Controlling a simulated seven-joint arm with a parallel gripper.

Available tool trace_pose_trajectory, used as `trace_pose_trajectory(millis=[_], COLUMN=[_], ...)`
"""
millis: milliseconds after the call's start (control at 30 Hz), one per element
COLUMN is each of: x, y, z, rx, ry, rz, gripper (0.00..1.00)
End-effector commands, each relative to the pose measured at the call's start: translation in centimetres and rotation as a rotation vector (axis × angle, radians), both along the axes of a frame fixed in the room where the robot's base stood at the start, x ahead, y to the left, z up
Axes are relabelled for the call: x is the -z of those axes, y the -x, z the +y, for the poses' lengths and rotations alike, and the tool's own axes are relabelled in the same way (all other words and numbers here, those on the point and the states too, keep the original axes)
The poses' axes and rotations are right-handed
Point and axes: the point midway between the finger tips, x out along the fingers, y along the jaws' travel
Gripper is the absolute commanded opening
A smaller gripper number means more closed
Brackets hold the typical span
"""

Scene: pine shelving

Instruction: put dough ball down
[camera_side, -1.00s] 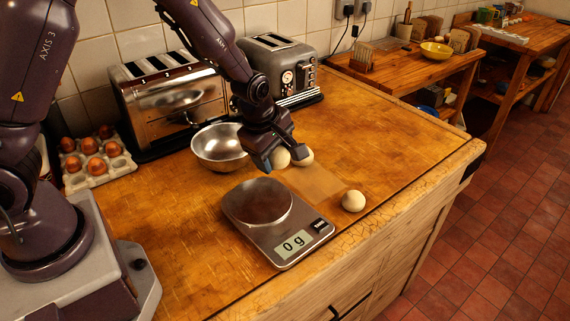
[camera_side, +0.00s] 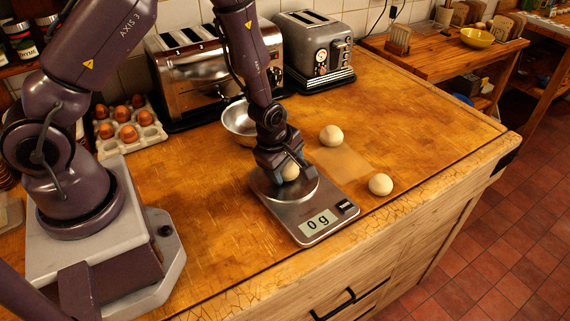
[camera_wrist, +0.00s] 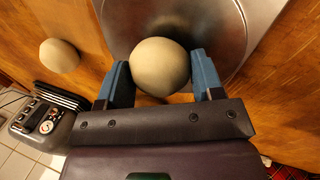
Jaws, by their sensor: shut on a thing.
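My gripper (camera_side: 289,176) is shut on a pale dough ball (camera_side: 290,172), just over the scale's round pan. In the wrist view the dough ball (camera_wrist: 160,67) sits between the two blue fingertips, with the steel pan (camera_wrist: 228,28) behind it. The scale (camera_side: 322,221) reads 0 g. I cannot see a clear gap between ball and pan. A second dough ball (camera_side: 331,135) lies on the counter behind the scale, and a third (camera_side: 381,184) lies to its right.
A steel bowl (camera_side: 238,124) stands behind my gripper, partly hidden by my arm. Two toasters (camera_side: 313,52) and an egg tray (camera_side: 150,135) line the wall side. A faint pale rectangle (camera_side: 343,163) marks the counter between the loose balls. The right part of the counter is clear.

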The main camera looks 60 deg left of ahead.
Motion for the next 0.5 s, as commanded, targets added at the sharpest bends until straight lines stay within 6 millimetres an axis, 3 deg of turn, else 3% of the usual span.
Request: trace_pose_trajectory(millis=[167,200,233,500], x=[0.29,0.27,0.25,0.03], y=[0.00,-0.02,-0.02,-0.02], z=[0.01,0.01,0.01,-0.01], rx=[0.000,0.001,0.001,0.001], ry=[0.000,0.000,0.000,-0.001], rz=[0.000,0.000,0.000,-0.001], gripper=[0.51,0.68,0.71,0.71])
